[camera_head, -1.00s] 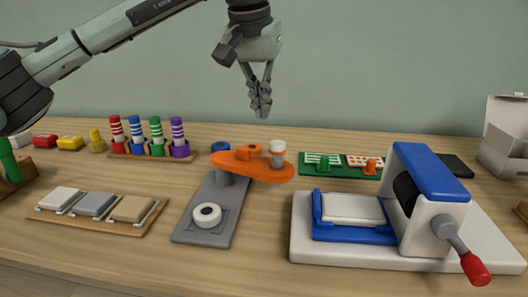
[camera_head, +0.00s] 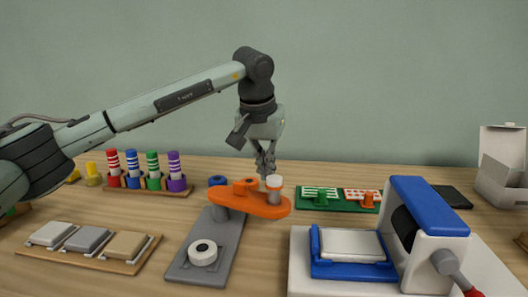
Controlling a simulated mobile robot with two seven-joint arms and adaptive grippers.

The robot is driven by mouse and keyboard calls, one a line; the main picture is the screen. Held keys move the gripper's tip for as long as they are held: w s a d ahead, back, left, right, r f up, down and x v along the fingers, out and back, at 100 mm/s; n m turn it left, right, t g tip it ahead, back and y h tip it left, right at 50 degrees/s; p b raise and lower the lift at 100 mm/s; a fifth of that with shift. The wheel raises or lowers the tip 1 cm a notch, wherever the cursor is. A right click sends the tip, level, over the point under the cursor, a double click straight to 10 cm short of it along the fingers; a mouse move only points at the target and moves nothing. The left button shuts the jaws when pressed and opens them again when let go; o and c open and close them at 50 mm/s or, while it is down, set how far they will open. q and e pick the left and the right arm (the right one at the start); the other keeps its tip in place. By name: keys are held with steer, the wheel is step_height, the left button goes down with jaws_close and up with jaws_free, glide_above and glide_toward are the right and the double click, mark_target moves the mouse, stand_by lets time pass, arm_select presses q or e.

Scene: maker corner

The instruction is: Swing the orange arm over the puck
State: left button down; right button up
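The orange arm (camera_head: 240,203) is mounted on a post over a grey base plate (camera_head: 190,271) and points right, away from the puck. A pale upright knob (camera_head: 274,188) with a white top stands at its right end. My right gripper is not in view.
A white and blue press (camera_head: 433,260) with a red-tipped crank stands at right. A green board (camera_head: 335,204) lies behind. Coloured markers in a rack (camera_head: 150,190) stand at back left, and a wooden tray of tiles (camera_head: 130,268) lies at front left.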

mark_target(247, 196)
arm_select(q)
steer(key=shift+s+f, duration=0.15)
steer(key=shift+f, duration=0.4)
steer(key=shift+s+a, duration=0.2)
steer(key=shift+s, duration=0.4)
steer(key=shift+s+a, duration=0.15)
steer(key=shift+s, duration=0.4)
steer(key=shift+s+a, duration=0.1)
steer(key=shift+s, duration=0.4)
